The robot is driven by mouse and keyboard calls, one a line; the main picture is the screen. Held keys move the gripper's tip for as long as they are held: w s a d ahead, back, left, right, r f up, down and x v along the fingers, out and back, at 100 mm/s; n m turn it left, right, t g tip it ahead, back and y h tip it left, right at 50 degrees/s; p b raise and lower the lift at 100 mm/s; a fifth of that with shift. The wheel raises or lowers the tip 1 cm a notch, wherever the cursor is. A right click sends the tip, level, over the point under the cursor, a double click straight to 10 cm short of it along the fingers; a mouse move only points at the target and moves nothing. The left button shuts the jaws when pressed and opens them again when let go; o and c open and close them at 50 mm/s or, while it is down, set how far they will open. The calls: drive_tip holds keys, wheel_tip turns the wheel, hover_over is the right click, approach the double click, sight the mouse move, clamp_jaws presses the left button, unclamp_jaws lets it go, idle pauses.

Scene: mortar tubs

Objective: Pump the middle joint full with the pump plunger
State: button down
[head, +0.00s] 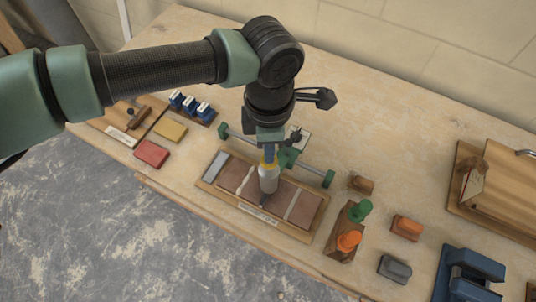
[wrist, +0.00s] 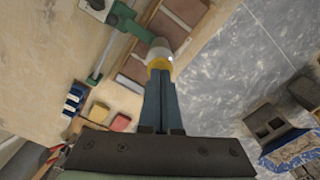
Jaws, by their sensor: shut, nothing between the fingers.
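My gripper (head: 268,156) is shut and empty, pointing down over the brick board (head: 323,222). Its blue fingers also show in the wrist view (wrist: 160,80). Directly below the fingertips is the pump, with a yellow top (head: 268,165) and a pale body (head: 268,183). The fingertips meet or nearly meet the yellow top; I cannot tell if they press it. The pump is at the green carriage (head: 288,157) on a rail. Its dark nozzle points down at the middle of the board. The pump partly hides the middle joint, so its fill is unclear. A pale joint (head: 292,206) shows to the right.
A red block (head: 151,153), a yellow block (head: 170,131) and blue-and-white items (head: 191,106) lie left. A wooden holder (head: 342,232) with green and orange knobs, an orange block (head: 406,227) and a grey block (head: 394,268) stand right. The table's front edge is close to the board.

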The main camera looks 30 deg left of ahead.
wheel_tip(320, 180, up, 7)
drive_tip(key=p, duration=0.3)
drive_tip(key=shift+p, duration=0.35)
idle(0.6)
